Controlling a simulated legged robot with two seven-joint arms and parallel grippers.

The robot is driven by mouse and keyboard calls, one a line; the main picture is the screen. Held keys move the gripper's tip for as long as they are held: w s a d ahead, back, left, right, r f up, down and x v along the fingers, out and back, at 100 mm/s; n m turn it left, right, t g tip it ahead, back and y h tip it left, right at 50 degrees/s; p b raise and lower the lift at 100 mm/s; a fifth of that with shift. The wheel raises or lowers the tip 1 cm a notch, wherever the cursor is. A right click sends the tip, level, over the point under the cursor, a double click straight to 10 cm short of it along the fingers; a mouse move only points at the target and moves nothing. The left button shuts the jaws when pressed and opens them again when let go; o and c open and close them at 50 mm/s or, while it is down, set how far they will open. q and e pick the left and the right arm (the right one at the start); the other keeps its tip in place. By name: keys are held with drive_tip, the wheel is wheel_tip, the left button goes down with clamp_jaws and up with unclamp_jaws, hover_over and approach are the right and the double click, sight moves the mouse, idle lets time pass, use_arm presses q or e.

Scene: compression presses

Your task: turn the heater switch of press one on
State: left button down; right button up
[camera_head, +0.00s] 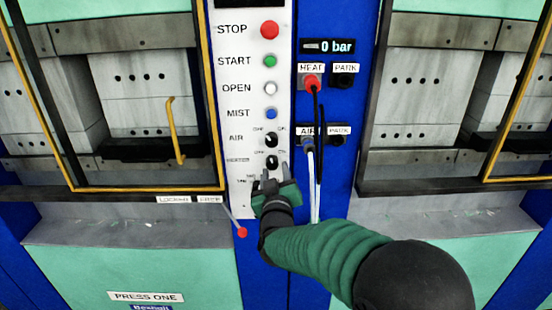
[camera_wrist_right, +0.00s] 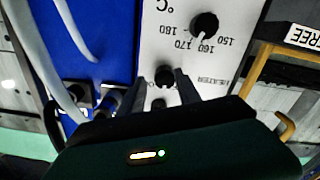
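The heater switch (camera_head: 271,161) is a small black knob on the white control panel of press one, below the AIR knob. It also shows in the wrist view (camera_wrist_right: 163,75), beside the upside-down HEATER label (camera_wrist_right: 208,82). Its pointer direction cannot be made out. My right gripper (camera_head: 274,173) is at the panel, just below the switch in the head view. In the wrist view its two fingers (camera_wrist_right: 160,80) are apart, with the switch showing between their tips. I cannot tell whether they touch it. My left gripper is not in view.
The AIR knob (camera_head: 271,140) and buttons sit above the switch. The temperature dial (camera_wrist_right: 205,25) is close by. A yellow-framed press door (camera_head: 217,110) stands to the left.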

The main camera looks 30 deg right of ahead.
sight(271, 168)
drive_tip(key=shift+w+a+r, duration=0.1)
drive_tip(key=shift+w+r, duration=0.1)
drive_tip(key=shift+r, duration=0.2)
drive_tip(key=shift+w+a+r, duration=0.1)
drive_tip(key=shift+w+r, duration=0.05)
drive_tip(key=shift+r, duration=0.25)
drive_tip(key=shift+w, duration=0.15)
drive_tip(key=shift+w+d+f, duration=0.2)
drive_tip(key=shift+w+f, duration=0.25)
drive_tip(key=shift+w, duration=0.1)
drive_tip(key=shift+w+d+f, duration=0.15)
drive_tip(key=shift+w+f, duration=0.25)
drive_tip(key=shift+w, duration=0.15)
drive_tip(key=shift+c, duration=0.6)
drive_tip(key=shift+d, duration=0.2)
drive_tip(key=shift+c, duration=1.1)
drive_tip(key=shift+s+d+r, duration=0.1)
drive_tip(key=shift+s+d, duration=0.05)
drive_tip(key=shift+s, duration=0.25)
drive_tip(key=c, duration=0.5)
drive_tip(key=shift+a, duration=0.2)
clamp_jaws()
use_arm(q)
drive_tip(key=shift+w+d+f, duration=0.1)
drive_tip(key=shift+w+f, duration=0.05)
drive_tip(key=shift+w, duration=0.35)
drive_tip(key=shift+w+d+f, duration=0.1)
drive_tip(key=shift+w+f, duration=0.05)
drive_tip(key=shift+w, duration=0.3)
